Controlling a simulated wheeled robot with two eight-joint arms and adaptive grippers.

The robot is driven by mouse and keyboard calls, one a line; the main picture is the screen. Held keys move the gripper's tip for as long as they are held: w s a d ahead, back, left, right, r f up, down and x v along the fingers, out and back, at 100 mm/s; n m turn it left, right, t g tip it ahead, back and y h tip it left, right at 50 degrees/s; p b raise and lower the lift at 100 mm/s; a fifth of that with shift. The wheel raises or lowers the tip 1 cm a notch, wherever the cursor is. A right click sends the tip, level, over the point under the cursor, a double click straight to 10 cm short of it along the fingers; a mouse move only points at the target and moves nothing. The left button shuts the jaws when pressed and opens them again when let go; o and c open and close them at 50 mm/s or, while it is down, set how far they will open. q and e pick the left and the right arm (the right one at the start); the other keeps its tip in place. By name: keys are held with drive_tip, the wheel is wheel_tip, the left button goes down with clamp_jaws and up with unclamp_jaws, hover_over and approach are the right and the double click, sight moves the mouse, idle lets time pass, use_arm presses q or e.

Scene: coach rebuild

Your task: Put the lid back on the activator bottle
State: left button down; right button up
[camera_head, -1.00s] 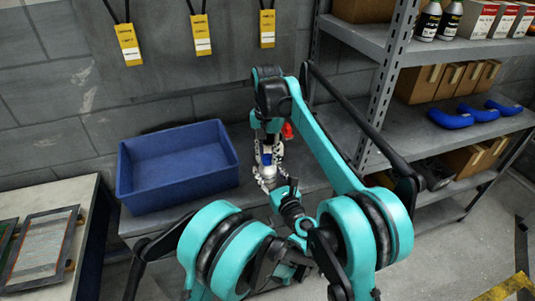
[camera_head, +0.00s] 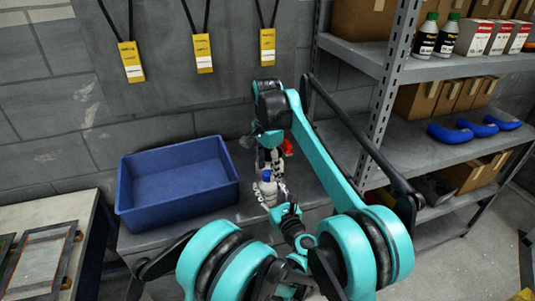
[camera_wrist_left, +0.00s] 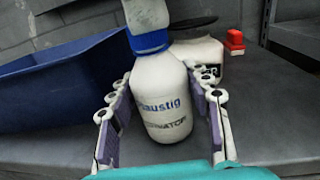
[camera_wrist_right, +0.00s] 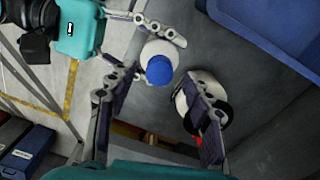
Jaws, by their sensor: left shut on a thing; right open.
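The white activator bottle (camera_head: 267,190) stands upright on the grey bench in the head view, with the blue lid (camera_head: 267,175) on its top. In the left wrist view the bottle (camera_wrist_left: 165,95) is between the fingers of my left gripper (camera_wrist_left: 163,125), which is shut on it; a pale part I cannot identify hides the top of the blue lid (camera_wrist_left: 150,43). In the right wrist view the blue lid (camera_wrist_right: 159,69) is seen from above, over the bottle's white shoulder. My right gripper (camera_wrist_right: 160,100) is open above it, fingers apart.
A second white bottle (camera_wrist_left: 205,58) with a dark top stands just behind, close to the first. A red object (camera_wrist_left: 234,40) lies beyond it. A blue bin (camera_head: 180,185) stands left on the bench. A metal shelf (camera_head: 385,100) rises at right.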

wheel_tip(320, 180, up, 11)
drive_tip(key=shift+f, duration=0.15)
idle(0.4)
use_arm(q)
drive_tip(key=c, duration=0.6)
unclamp_jaws()
drive_tip(key=v, duration=1.2)
